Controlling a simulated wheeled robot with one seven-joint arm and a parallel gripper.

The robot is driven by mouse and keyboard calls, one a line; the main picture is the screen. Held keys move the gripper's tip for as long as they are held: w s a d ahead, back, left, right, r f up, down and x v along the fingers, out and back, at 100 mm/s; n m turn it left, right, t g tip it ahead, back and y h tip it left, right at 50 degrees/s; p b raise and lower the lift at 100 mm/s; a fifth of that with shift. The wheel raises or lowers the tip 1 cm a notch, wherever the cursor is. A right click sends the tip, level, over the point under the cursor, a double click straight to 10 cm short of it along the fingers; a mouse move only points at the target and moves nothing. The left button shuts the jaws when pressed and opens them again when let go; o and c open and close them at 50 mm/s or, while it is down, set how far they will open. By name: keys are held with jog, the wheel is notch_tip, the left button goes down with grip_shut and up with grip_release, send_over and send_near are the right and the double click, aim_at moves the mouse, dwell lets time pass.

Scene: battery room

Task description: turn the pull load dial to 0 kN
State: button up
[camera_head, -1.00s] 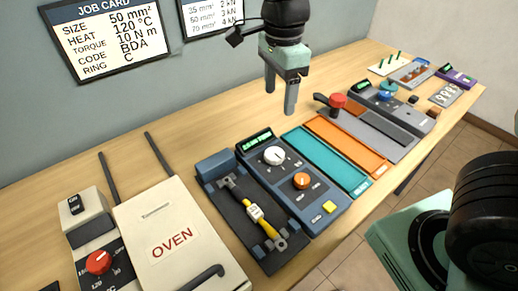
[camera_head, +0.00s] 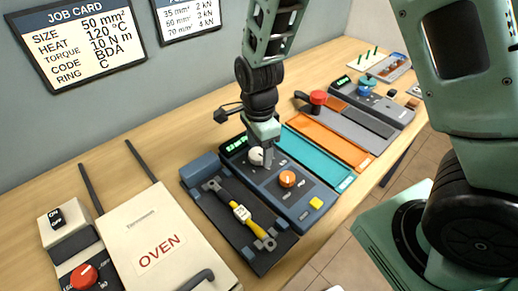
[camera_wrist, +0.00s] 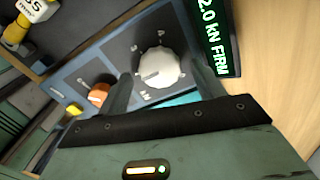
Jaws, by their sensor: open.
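The pull tester is a blue-grey panel (camera_head: 305,208) in the middle of the bench. Its white dial (camera_head: 256,156) is partly hidden by my gripper (camera_head: 264,157); the dial also shows in the wrist view (camera_wrist: 160,66). The green display (camera_wrist: 213,28) beside it reads "2.0 kN FIRM". My gripper is open, pointing down, with its fingers on either side of the white dial in the wrist view. I cannot tell whether they touch it. A smaller orange dial (camera_head: 287,179) and a yellow button (camera_head: 316,203) sit on the same panel.
A dark tray with a yellow-handled tool (camera_head: 243,214) lies left of the panel, then the white oven (camera_head: 150,235). A teal strip (camera_head: 320,158) and an orange strip (camera_head: 330,137) lie to the right. A red knob (camera_head: 318,97) stands farther back. The job card (camera_head: 75,42) hangs on the wall.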

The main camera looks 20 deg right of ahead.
jog(key=shift+f, duration=0.55)
jog(key=c, duration=1)
